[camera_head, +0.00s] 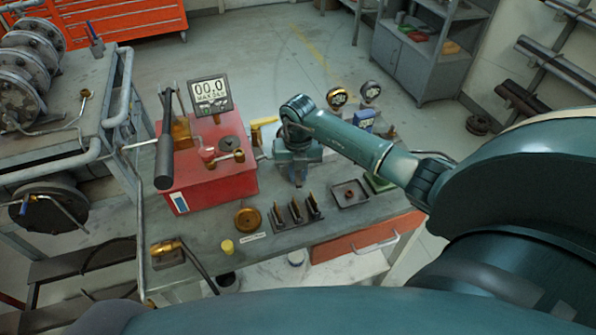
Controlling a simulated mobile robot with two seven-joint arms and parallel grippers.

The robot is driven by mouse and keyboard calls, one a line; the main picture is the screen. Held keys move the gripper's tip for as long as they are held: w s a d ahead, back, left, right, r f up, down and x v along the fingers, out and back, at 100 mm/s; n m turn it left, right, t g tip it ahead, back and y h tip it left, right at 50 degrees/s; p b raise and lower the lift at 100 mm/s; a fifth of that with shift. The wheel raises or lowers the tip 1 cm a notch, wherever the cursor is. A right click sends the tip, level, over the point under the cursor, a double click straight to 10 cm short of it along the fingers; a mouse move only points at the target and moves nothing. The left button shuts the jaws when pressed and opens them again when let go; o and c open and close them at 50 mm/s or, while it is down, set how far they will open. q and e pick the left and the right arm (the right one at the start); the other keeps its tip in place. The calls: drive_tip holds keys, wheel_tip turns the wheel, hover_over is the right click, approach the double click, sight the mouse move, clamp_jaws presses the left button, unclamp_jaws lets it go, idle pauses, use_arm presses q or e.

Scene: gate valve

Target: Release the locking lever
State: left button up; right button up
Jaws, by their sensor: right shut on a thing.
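My right gripper (298,174) points down over the middle of the workbench, just right of the red box. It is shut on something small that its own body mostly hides. I cannot make out for certain whether that is the locking lever. A yellow handle (264,121) shows just behind and left of the gripper, beside the red box. Its far connection is hidden. My left gripper is not in view.
The red pump box (208,184) with a black-handled lever (164,150) and a display (211,94) stands left. A brass disc (248,220), a rack of upright parts (296,212) and a small tray (349,194) lie in front. Gauges (338,97) stand behind.

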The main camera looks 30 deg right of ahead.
clamp_jaws()
drive_tip(key=shift+d+n, duration=0.2)
drive_tip(key=shift+n, duration=0.2)
drive_tip(key=shift+s+d+n+b, duration=0.1)
drive_tip(key=shift+d+n+b, duration=0.05)
drive_tip(key=shift+n+b, duration=0.3)
drive_tip(key=shift+d+n, duration=0.1)
drive_tip(key=shift+n, duration=0.35)
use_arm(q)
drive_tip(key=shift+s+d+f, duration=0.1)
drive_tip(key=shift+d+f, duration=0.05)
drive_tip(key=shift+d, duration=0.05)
use_arm(e)
drive_tip(key=o, duration=0.7)
unclamp_jaws()
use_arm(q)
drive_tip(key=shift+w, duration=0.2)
use_arm(e)
drive_tip(key=shift+s, duration=0.1)
